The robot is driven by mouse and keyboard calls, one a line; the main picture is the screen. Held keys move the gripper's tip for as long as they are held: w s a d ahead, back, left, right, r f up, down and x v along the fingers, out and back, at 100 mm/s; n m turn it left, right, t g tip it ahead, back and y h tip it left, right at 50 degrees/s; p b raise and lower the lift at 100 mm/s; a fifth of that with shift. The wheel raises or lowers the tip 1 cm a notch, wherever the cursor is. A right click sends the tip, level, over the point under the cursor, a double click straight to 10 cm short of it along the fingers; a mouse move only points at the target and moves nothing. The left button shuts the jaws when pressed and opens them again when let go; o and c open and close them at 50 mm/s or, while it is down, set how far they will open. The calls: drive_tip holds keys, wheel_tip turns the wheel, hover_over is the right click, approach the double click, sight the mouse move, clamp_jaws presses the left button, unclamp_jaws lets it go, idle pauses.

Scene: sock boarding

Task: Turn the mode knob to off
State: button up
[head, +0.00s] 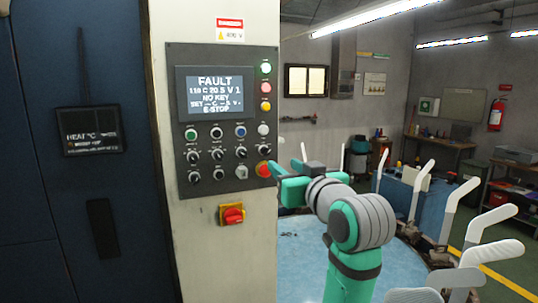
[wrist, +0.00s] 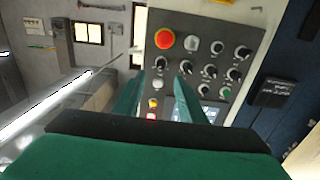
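The grey control panel (head: 174,120) is mounted on a pale cabinet in the head view. Several black knobs with white marks sit in its lower rows, including one at lower left (head: 194,177) and one beside it (head: 218,174). They also show in the wrist view (wrist: 242,52), turned round. The labels are too small to read, so I cannot tell which is the mode knob. My gripper (head: 284,163) is at the panel's right edge, near the red emergency-stop button (head: 264,169). In the wrist view its two teal fingers (wrist: 158,78) are apart and empty, pointing toward the panel.
The panel's screen (head: 215,92) reads FAULT, NO KEY and E-STOP. A red-and-yellow switch (head: 232,214) sits below the panel. A blue round table (head: 300,250) and white sock-shaped boards (head: 490,228) stand at the right. A dark blue cabinet (head: 60,200) is at the left.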

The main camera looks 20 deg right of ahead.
sight(268, 152)
drive_tip(key=w, duration=1)
drive_tip(key=shift+w+a+r, duration=0.3)
drive_tip(key=shift+w, duration=0.1)
drive_tip(key=shift+w+a, duration=0.1)
drive_tip(key=shift+c, duration=0.9)
drive_tip(key=shift+s+d, duration=0.2)
clamp_jaws()
